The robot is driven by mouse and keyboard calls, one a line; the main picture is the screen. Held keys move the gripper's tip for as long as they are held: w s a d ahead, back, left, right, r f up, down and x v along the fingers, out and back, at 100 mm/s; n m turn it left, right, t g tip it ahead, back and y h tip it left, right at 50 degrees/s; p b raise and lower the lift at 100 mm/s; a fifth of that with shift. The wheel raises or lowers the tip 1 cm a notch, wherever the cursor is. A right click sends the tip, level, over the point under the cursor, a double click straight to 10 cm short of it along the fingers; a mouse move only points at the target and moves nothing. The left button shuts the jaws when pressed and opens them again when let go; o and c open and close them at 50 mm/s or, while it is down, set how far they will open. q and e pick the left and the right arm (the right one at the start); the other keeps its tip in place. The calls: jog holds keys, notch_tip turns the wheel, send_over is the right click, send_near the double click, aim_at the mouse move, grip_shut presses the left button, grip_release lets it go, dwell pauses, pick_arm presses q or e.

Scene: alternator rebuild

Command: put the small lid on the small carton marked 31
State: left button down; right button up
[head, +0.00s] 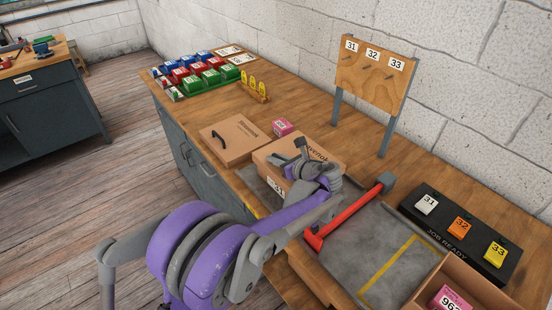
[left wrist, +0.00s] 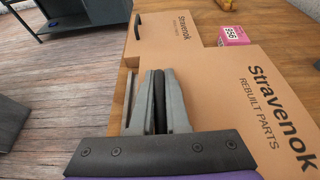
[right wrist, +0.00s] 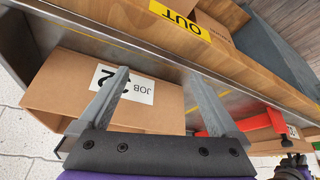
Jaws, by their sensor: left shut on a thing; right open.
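The small carton marked 31 (head: 279,187) stands on the bench, its label facing front. A brown lid printed "Stravenok Rebuilt Parts" (left wrist: 270,85) lies over its top; I cannot tell whether it is fully seated. My left gripper (head: 303,150) is above this lid, shut on a dark handle (left wrist: 160,92) that stands between its fingers. The arm hides part of the carton. Another brown lid with a black handle (head: 235,138) lies flat to its left. My right gripper (right wrist: 160,95) is open and empty, in front of a carton marked 32 (right wrist: 60,95).
A pink box (head: 282,127) sits behind the cartons. A red bar (head: 345,215) borders the grey mat to the right. The black job-ready tray (head: 455,238) holds numbered tags. An open carton (head: 480,290) with a pink box is at the lower right. A yellow OUT label (right wrist: 180,18) shows.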

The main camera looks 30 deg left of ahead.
pick_arm(q)
jog(key=shift+f, duration=0.1)
pick_arm(e)
jog(key=shift+f, duration=0.15)
pick_arm(q)
jog(key=c, duration=0.9)
grip_release()
